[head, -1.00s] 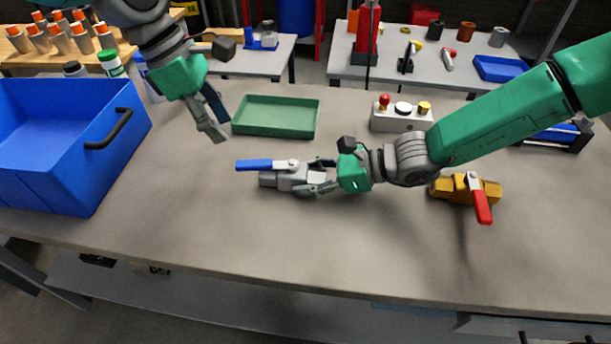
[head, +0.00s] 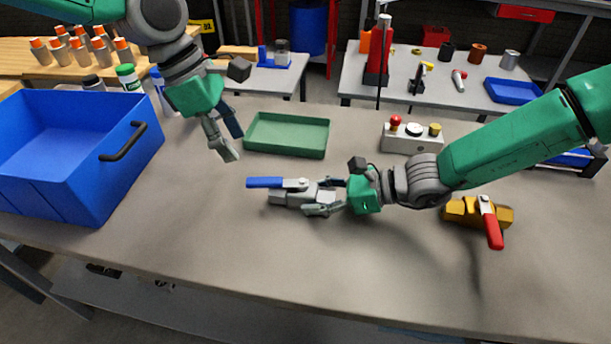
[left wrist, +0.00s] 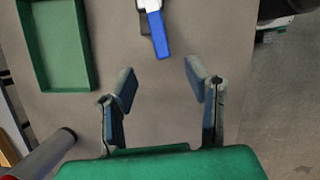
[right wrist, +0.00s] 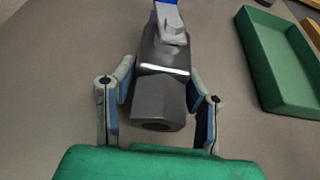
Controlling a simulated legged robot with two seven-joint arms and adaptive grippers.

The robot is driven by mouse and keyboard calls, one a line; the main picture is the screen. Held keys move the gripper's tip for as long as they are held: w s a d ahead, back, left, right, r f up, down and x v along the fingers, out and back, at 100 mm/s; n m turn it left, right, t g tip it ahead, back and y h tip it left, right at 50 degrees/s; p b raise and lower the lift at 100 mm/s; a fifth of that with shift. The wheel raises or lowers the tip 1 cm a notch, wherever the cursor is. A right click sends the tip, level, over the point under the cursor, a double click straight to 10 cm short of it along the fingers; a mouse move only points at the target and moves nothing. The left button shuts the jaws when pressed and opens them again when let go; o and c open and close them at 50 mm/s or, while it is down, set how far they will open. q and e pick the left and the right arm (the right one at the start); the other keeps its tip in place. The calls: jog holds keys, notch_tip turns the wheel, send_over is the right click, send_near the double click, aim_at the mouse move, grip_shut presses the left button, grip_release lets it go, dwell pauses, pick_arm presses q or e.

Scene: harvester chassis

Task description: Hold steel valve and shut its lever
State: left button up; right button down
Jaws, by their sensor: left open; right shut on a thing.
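The steel valve (head: 290,197) is a grey body lying on the table in the middle of the head view. Its blue lever (head: 265,182) points left, in line with the body. My right gripper (head: 328,196) is shut on the valve's right end; the right wrist view shows its fingers on both sides of the grey body (right wrist: 160,95). My left gripper (head: 228,142) is open and empty, above the table to the upper left of the valve. The left wrist view shows the blue lever (left wrist: 159,35) ahead of its spread fingers (left wrist: 160,88).
A green tray (head: 288,153) lies behind the valve. A blue bin (head: 60,185) stands at the left. A yellow valve with a red lever (head: 492,225) sits at the right, and a button box (head: 408,148) stands behind my right arm. The table front is clear.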

pick_arm(q)
jog(key=m, duration=0.5)
jog(key=m+y, duration=0.4)
jog(key=m, duration=2.6)
send_near(277, 179)
jog(key=shift+m, duration=0.3)
notch_tip(277, 179, down, 9)
jog(key=shift+f, duration=0.15)
